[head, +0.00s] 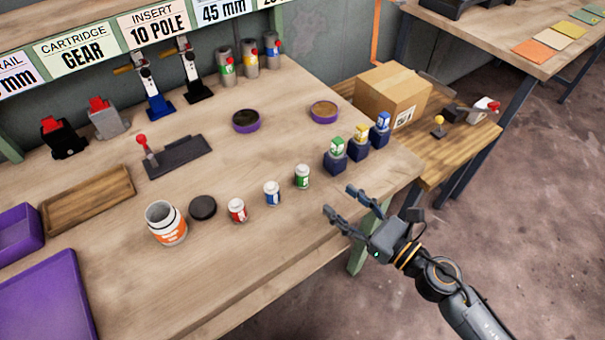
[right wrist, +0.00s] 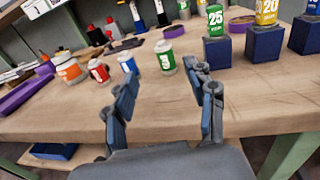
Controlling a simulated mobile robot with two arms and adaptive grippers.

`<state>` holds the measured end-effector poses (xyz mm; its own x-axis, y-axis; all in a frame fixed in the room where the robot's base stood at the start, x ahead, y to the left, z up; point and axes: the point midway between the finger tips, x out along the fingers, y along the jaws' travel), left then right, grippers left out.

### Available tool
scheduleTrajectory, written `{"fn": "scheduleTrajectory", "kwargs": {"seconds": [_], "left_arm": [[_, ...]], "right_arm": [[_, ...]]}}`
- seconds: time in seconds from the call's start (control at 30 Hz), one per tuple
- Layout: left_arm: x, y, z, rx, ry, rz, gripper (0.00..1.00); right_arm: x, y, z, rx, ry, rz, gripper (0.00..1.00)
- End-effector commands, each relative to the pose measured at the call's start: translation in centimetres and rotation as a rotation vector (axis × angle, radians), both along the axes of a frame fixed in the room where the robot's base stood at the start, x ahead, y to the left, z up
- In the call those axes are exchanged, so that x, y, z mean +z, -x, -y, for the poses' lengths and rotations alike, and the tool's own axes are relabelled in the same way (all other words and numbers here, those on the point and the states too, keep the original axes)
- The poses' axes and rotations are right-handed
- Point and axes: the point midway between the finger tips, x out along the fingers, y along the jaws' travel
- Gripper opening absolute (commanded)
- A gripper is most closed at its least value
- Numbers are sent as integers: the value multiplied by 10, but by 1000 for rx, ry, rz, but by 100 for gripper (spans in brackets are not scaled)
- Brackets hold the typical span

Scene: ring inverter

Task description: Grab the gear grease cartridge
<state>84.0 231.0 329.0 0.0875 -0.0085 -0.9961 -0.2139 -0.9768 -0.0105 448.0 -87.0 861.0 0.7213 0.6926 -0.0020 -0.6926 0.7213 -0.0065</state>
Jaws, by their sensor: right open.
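My right gripper (head: 340,202) is open and empty near the bench's front edge, just right of the green canister. In the right wrist view, the green canister (right wrist: 166,57) shows ahead, between the open fingertips (right wrist: 160,75) and apart from them. My left gripper is not in view.
A sign (head: 78,52) reads "CARTRIDGE GEAR". An orange-and-white tub (head: 166,224) and black lid (head: 203,208) stand left of the canisters. Dark blue blocks (head: 335,162) hold small bottles at the right. A wooden tray (head: 88,200) lies at left.

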Motion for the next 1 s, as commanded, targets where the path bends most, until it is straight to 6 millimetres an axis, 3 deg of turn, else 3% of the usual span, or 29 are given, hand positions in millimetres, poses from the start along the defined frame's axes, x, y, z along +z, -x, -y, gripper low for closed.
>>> {"fn": "scheduleTrajectory", "kwargs": {"seconds": [0.3,1.0], "left_arm": [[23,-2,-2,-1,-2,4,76],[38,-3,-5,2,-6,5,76]], "right_arm": [[5,-45,-41,-3,-6,0,55],[0,-97,-88,-3,-6,-3,55]]}}
